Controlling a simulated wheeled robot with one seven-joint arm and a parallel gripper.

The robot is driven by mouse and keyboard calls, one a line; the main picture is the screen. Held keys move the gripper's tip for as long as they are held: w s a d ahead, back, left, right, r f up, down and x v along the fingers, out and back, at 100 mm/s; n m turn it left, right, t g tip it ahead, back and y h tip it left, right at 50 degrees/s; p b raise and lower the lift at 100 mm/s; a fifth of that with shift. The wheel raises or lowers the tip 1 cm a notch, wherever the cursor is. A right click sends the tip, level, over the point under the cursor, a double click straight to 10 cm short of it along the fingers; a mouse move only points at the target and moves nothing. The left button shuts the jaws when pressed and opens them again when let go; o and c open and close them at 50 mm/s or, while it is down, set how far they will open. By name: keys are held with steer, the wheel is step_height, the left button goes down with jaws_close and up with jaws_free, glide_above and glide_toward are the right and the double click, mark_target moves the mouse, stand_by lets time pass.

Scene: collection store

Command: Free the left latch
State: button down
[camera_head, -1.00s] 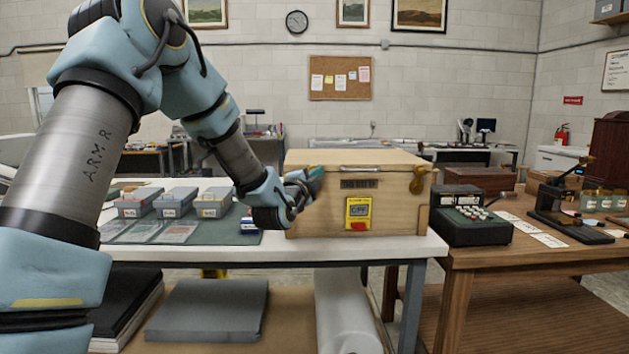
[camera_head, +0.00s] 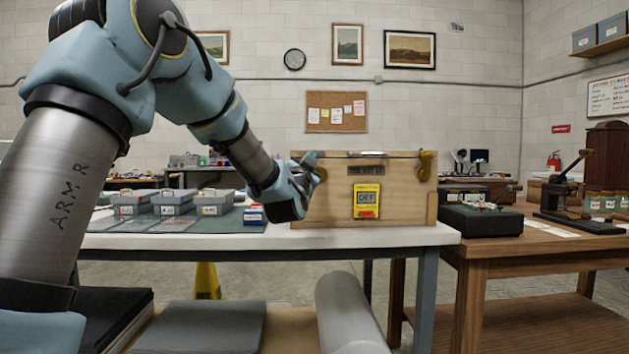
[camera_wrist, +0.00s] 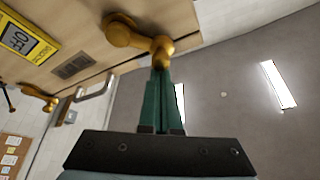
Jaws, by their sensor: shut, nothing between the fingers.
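A pale wooden crate (camera_head: 330,207) stands on the white-topped table. A brass latch (camera_wrist: 138,38) is near the crate's upper left corner; it shows large in the wrist view, and my gripper hides most of it in the head view. A second brass latch (camera_head: 425,166) is at the upper right; it also shows in the wrist view (camera_wrist: 40,98). My gripper (camera_wrist: 162,72) is shut and empty, its green fingers ending right at the knobbed end of the left latch. I cannot tell whether they touch. In the head view my gripper (camera_head: 313,165) is at the crate's upper left.
A yellow panel (camera_head: 367,201) reading OFF and a metal handle (camera_wrist: 97,90) are on the crate front. Grey boxes (camera_head: 172,203) and a small blue-white box (camera_head: 253,215) stand to the left.

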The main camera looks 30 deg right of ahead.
steer(key=f+n+t+y+b, duration=0.1)
steer(key=n+y+b, duration=0.1)
steer(key=n+b, duration=0.1)
steer(key=a+f+n+t+y+b, duration=0.1)
steer(key=n+t+y+b, duration=0.1)
steer(key=n+b, duration=0.2)
steer(key=w+a+f+n+t+y+b, duration=0.1)
steer(key=n+y+b, duration=0.1)
steer(key=n+b, duration=0.2)
steer(key=shift+a+f+n+t, duration=0.1)
steer(key=shift+f+n+t, duration=0.05)
steer(key=shift+n, duration=0.5)
steer(key=shift+f+n+t, duration=0.15)
steer(key=shift+n, duration=0.5)
steer(key=shift+y, duration=0.4)
